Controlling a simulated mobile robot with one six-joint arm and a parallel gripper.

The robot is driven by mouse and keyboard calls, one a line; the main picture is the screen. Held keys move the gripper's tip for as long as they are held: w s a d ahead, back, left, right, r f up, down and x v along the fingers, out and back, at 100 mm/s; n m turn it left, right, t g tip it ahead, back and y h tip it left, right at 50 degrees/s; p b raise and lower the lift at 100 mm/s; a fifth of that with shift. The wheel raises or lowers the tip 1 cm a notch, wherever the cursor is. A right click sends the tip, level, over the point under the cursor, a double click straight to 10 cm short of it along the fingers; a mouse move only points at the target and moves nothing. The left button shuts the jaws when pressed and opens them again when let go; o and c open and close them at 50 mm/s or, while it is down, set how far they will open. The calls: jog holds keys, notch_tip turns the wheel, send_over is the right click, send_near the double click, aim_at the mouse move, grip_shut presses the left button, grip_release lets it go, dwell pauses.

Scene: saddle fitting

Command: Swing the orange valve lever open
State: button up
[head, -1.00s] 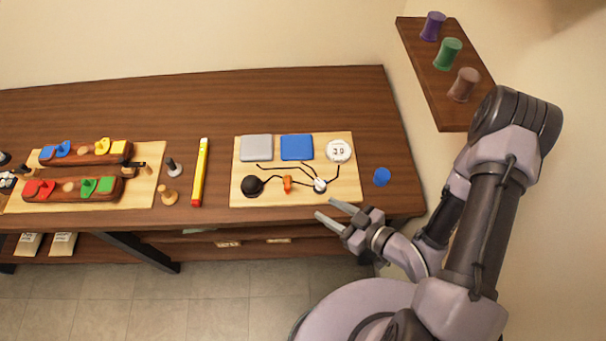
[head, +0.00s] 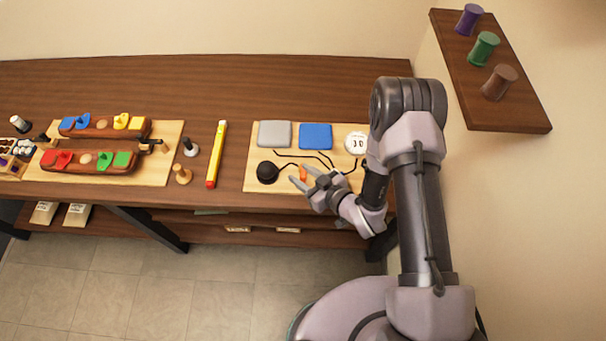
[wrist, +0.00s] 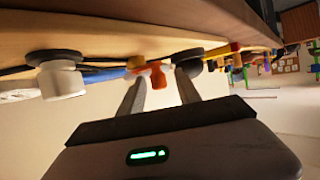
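The orange valve lever (head: 303,174) is on the light wooden board at the front right of the bench. It is small and partly hidden by my gripper in the head view. It also shows in the wrist view (wrist: 157,74), just past and between the fingertips. My gripper (head: 299,175) is open, with its two fingers apart on either side of the lever. In the wrist view the gripper (wrist: 160,82) shows a clear gap between the fingers. I cannot tell whether either finger touches the lever.
The board (head: 256,186) also carries a black round knob (head: 267,172) left of the lever, a grey pad (head: 275,134), a blue pad (head: 316,136) and a white dial (head: 356,142). A white knob (wrist: 62,82) shows in the wrist view. A yellow stick (head: 216,152) lies further left.

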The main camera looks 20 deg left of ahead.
grip_shut()
jog(key=m+t+b, duration=0.1)
jog(key=a+m+t+h+b, duration=0.1)
jog(key=b, duration=0.1)
jog(key=m+t+h+b, duration=0.1)
jog(key=shift+s+a+f+b, duration=0.15)
jog(key=shift+a+f+b, duration=0.15)
jog(key=shift+a+b, duration=0.1)
jog(key=m+h+b, duration=0.1)
jog(key=b, duration=0.1)
jog(key=a+m+t+h+b, duration=0.1)
jog(key=m+h+b, duration=0.1)
jog(key=shift+t, duration=0.3)
jog(key=m+h+b, duration=0.1)
jog(key=m+t+h+b, duration=0.1)
jog(key=a+m+h+b, duration=0.1)
jog(key=shift+w+r+t+h+b, duration=0.15)
jog(key=shift+w+t+h+b, duration=0.15)
jog(key=shift+w+h+b, duration=0.1)
jog(key=shift+w+a+r+m+h+b, duration=0.1)
jog(key=shift+w+a+m+h+b, duration=0.15)
jog(key=shift+m+h, duration=0.5)
jog(key=shift+w+a+r+m+h+b, duration=0.1)
jog(key=shift+m+h+b, duration=0.15)
jog(key=shift+m+h, duration=0.45)
